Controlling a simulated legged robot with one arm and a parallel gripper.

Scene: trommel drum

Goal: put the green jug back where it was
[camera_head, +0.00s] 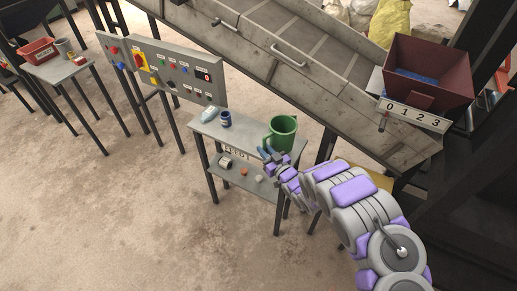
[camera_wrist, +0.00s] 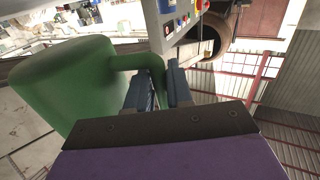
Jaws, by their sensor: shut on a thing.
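The green jug (camera_head: 284,134) stands upright at the right end of the small grey table (camera_head: 238,132) in the head view. Its handle is on the left side. My gripper (camera_head: 267,152) is at the jug's handle side, by the table's front edge. In the wrist view the jug (camera_wrist: 70,90) fills the left part, and my gripper (camera_wrist: 163,82) is shut on its handle. I cannot tell whether the jug's base touches the tabletop.
A blue cup (camera_head: 225,119) and a pale item (camera_head: 208,115) stand on the table's left part. Small objects lie on its lower shelf (camera_head: 238,172). A control panel (camera_head: 180,72) is behind left. The conveyor trough (camera_head: 310,60) and a maroon hopper (camera_head: 428,75) are behind right.

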